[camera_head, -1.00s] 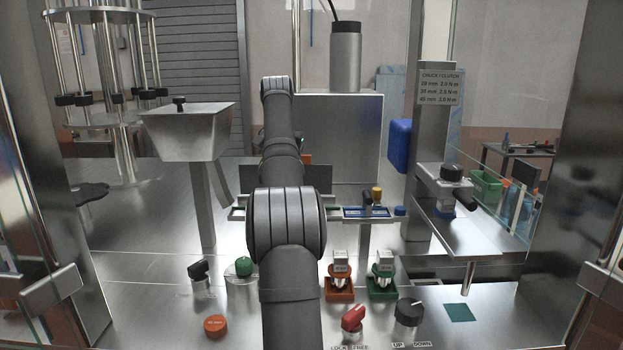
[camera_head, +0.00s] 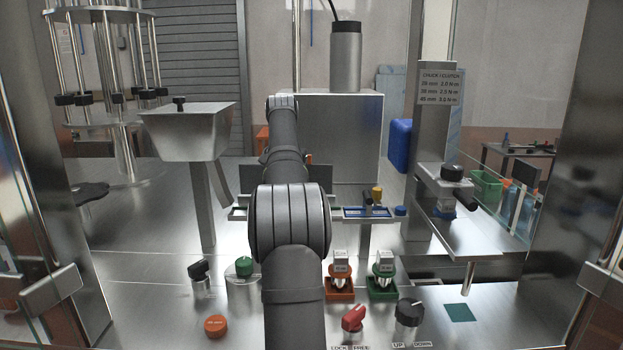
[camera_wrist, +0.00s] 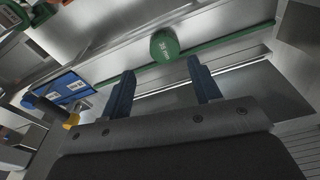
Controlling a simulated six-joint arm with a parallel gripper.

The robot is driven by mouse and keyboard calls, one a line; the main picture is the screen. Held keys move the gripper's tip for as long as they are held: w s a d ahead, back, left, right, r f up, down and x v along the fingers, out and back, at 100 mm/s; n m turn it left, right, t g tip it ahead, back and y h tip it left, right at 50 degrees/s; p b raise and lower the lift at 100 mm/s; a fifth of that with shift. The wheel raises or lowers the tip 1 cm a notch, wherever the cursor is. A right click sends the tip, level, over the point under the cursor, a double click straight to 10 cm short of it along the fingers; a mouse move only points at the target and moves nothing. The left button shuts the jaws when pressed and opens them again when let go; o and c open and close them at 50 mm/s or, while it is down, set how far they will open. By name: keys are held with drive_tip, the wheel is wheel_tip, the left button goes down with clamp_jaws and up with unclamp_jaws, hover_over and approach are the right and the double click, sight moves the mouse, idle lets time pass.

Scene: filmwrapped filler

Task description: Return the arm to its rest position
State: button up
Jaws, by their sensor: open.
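My gripper (camera_wrist: 162,88) shows in the wrist view with its two blue fingers apart and nothing between them. A green round cap (camera_wrist: 164,46) marked with a mm size lies beyond the fingertips beside a green strip, apart from the fingers. In the head view my arm rises from the bottom middle and reaches forward; the gripper itself is hidden there behind the arm's links.
Orange (camera_head: 340,287) and green (camera_head: 382,287) holders stand right of my arm, with a red knob (camera_head: 353,318) and black knob (camera_head: 409,312) nearer. A hopper (camera_head: 188,138) stands left. A chuck post (camera_head: 432,130) stands right. An orange cap (camera_head: 215,326) lies front left.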

drive_tip(key=s+d+r, duration=0.5)
drive_tip(key=d+r, duration=0.1)
drive_tip(key=d, duration=0.4)
drive_tip(key=s+d+f+m, duration=0.1)
drive_tip(key=s+f+m, duration=0.2)
drive_tip(key=s+m, duration=0.2)
drive_tip(key=s+d+f+m+g, duration=0.1)
drive_tip(key=s+f+m, duration=0.3)
drive_tip(key=s, duration=0.4)
drive_tip(key=s+d+f+m+h, duration=0.1)
drive_tip(key=s+d+f+m, duration=0.1)
drive_tip(key=s+m, duration=0.4)
drive_tip(key=shift+s+d+f, duration=0.25)
drive_tip(key=shift+s+f, duration=0.3)
drive_tip(key=shift+f, duration=0.3)
